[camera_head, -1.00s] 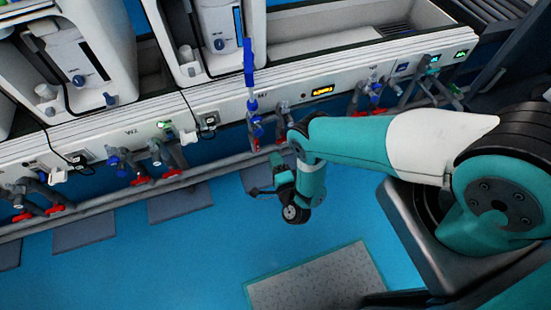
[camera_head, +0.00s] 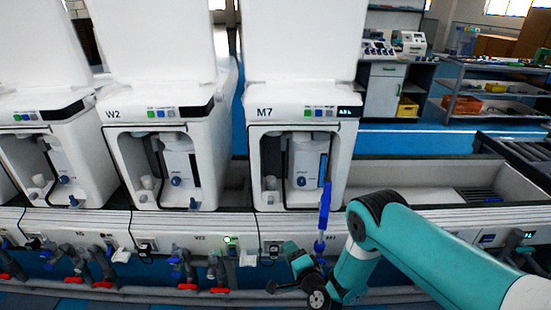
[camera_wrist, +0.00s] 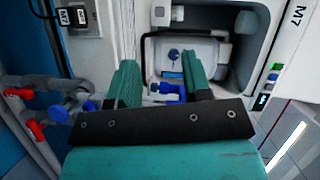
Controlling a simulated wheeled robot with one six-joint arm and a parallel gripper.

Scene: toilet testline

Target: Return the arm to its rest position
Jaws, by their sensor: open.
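My teal arm (camera_head: 420,245) enters the head view from the lower right and bends down in front of the toilet line. My gripper (camera_head: 290,270) is at its end, low in front of the M7 unit and left of the wrist. In the wrist view my gripper (camera_wrist: 158,82) has its two teal fingers apart with nothing held between them. The M7 toilet unit (camera_head: 300,110) stands behind it with its lid up. In the wrist view, blue fittings (camera_wrist: 165,89) show beyond the gap between the fingers.
An upright blue tube (camera_head: 325,205) stands close beside my gripper and arm. Valves with red handles (camera_head: 187,286) and pipes run along the line's front. The W2 unit (camera_head: 160,115) is to the left. Shelves (camera_head: 495,85) stand far back right, past open blue floor.

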